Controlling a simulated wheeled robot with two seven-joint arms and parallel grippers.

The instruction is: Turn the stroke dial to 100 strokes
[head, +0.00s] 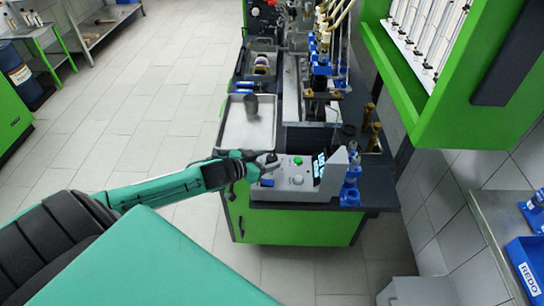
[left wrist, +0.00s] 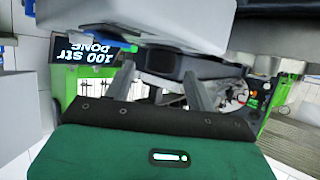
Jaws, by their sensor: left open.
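A light grey control box (head: 318,188) stands at the near end of the bench, with a green button (head: 298,160), a pale round knob (head: 297,180) and a small lit display (head: 319,166). In the left wrist view the display (left wrist: 90,50) appears upside down and reads "100 str" and "DONE". My left gripper (head: 270,161) is at the left side of the box top. Its two fingers (left wrist: 160,84) are apart in the left wrist view, with nothing visible held between them. My right gripper is not in view.
A pale tray (head: 240,138) with a dark cup (head: 251,106) is behind the box. Blue fittings (head: 350,188) stand right of it. A green cabinet (head: 440,120) overhangs at the right. Tiled floor is open at the left.

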